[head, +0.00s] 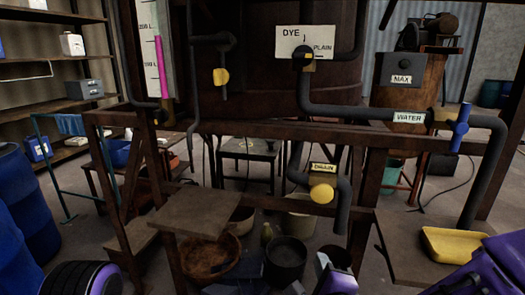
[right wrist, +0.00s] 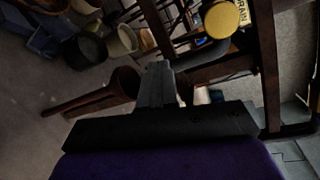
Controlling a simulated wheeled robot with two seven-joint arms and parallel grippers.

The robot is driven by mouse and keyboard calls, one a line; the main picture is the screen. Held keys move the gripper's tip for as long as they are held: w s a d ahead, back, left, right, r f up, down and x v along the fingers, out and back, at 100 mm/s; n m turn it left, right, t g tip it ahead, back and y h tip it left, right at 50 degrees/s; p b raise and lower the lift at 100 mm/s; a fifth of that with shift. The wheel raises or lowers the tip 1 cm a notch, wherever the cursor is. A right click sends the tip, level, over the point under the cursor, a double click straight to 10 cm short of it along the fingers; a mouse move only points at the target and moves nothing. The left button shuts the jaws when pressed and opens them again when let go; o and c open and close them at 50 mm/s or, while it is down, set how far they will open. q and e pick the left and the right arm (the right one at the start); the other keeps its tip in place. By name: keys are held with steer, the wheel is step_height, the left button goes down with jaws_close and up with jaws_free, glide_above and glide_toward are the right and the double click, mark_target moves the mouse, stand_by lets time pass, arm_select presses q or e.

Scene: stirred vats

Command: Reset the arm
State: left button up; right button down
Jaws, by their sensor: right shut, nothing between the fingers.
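My right gripper (head: 335,258) shows at the bottom of the head view, low in front of the frame and below the drain valve. In the right wrist view its dark fingers (right wrist: 156,85) are together, with nothing seen between them. The drain valve with its yellow knob (head: 321,194) hangs above the gripper in the head view, apart from it. The knob also shows at the top right of the wrist view (right wrist: 228,18). Part of my left arm shows at the bottom left, but its gripper is out of view.
A brown board (head: 195,213) and a yellow tray (head: 455,244) flank the middle. A dark pot (head: 286,262) and a wide brown bowl (head: 210,260) stand on the floor. Rusty beams and a blue-handled water valve (head: 460,128) lie ahead. Blue barrels (head: 30,205) stand at left.

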steer(key=s+d+f+n+g+p, duration=0.1)
steer(key=s+d+f+n+g, duration=0.2)
steer(key=f, duration=0.4)
steer(key=s+d+f+n+g+h, duration=0.1)
steer(key=s+d+f+n+g, duration=0.15)
steer(key=f+n, duration=0.35)
steer(key=s+d+f+n+g+p, duration=0.1)
steer(key=s+d+f+n+g, duration=0.15)
steer(key=f, duration=0.65)
steer(key=s+d+f+n+g+h, duration=0.1)
steer(key=s+d+f, duration=0.3)
steer(key=s, duration=0.5)
steer(key=s+d+f+n+g+p, duration=0.1)
steer(key=s+d+f+n+g, duration=0.1)
steer(key=s+f, duration=0.4)
steer(key=s+d+g, duration=0.1)
steer(key=s+d, duration=0.1)
steer(key=s, duration=0.2)
steer(key=shift+n+g+h, duration=0.35)
steer(key=shift+g+h, duration=0.05)
steer(key=shift+d, duration=0.1)
